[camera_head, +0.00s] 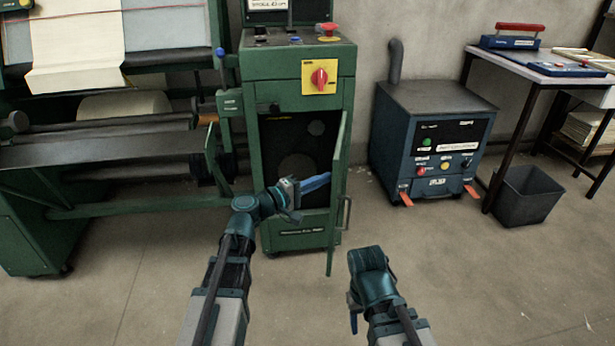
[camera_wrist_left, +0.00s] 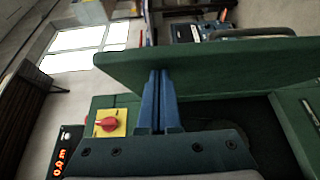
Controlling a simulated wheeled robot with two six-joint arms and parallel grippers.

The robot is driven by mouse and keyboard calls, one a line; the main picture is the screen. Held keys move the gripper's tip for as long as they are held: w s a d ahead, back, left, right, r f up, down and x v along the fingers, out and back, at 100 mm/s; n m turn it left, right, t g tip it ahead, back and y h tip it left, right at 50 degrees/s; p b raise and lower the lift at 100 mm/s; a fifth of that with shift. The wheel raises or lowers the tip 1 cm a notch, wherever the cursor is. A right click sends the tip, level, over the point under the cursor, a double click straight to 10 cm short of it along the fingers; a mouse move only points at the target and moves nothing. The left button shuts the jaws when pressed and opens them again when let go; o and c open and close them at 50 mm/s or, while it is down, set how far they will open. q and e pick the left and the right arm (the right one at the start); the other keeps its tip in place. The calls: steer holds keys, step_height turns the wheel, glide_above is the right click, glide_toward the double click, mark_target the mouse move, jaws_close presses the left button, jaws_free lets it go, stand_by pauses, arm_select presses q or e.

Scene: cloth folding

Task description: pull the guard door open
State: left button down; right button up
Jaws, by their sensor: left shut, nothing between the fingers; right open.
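The green guard door (camera_head: 338,175) stands swung out from the green cabinet (camera_head: 262,215), seen nearly edge-on, with the dark opening (camera_head: 290,140) showing to its left. Its handle (camera_head: 347,213) is on the outer, right side. My left gripper (camera_head: 324,181) is shut and empty, its blue fingers at the inner face of the door. In the left wrist view the door (camera_wrist_left: 225,65) spans the upper part, and the closed fingertips (camera_wrist_left: 159,75) meet or nearly meet it; contact is unclear. My right gripper (camera_head: 353,320) is open, low in front of the door, its fingers mostly hidden.
A yellow plate with a red rotary switch (camera_head: 320,77) is above the opening. A blue-black machine (camera_head: 432,140) stands right of the door, with a grey bin (camera_head: 525,195) and table (camera_head: 540,70) beyond. A large green machine (camera_head: 110,150) is left. The floor in front is clear.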

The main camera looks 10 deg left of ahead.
arm_select(q)
steer(key=d+n+t+y, duration=0.1)
steer(key=d, duration=0.9)
steer(key=shift+w+d, duration=0.15)
